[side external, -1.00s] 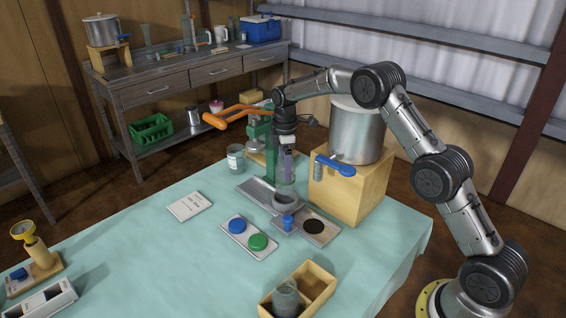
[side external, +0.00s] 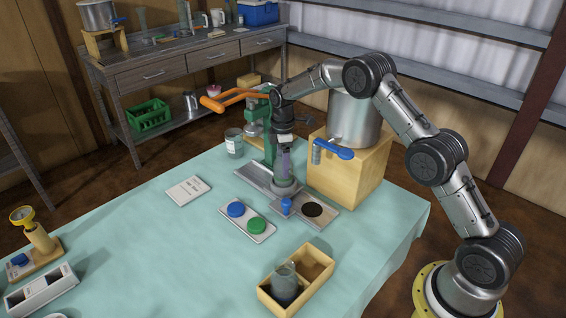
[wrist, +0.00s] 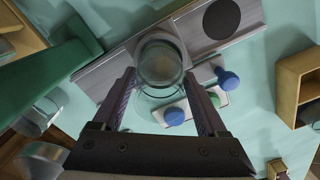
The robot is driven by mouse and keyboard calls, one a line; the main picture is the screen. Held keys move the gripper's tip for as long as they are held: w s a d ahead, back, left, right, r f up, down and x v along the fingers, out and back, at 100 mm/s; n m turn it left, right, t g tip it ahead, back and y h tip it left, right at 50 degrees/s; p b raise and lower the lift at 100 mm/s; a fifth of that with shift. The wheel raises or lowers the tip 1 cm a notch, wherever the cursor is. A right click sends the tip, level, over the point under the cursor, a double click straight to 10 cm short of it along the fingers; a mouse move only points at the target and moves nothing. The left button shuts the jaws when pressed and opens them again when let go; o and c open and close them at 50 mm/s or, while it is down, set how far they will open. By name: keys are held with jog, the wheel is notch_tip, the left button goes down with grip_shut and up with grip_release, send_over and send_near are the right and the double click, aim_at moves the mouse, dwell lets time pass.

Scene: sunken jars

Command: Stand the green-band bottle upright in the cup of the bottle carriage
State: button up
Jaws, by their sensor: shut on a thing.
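My gripper (side external: 284,152) is shut on a clear glass bottle (side external: 285,168), upright or nearly so over the bottle carriage. In the wrist view the bottle (wrist: 160,65) shows between the two fingers. I cannot make out a green band on it. The carriage's grey cup (side external: 284,188) is directly under the bottle, and the bottle's lower end meets or enters it; I cannot tell how deep it sits. The carriage rail (side external: 252,178) runs to the back left, towards the green press (side external: 269,142) with its orange lever.
A blue knob (side external: 287,205) stands in front of the cup, beside a plate with a dark disc (side external: 313,209). A tray with blue and green buttons (side external: 247,222) lies nearer. A wooden box (side external: 295,280) holds another glass bottle. A wooden stand with a metal pot (side external: 354,120) is close right.

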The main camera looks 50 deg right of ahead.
jog(key=shift+f, duration=0.35)
jog(key=o, duration=1.4)
jog(key=shift+o, duration=0.2)
notch_tip(320, 180, up, 20)
jog(key=shift+a, duration=0.1)
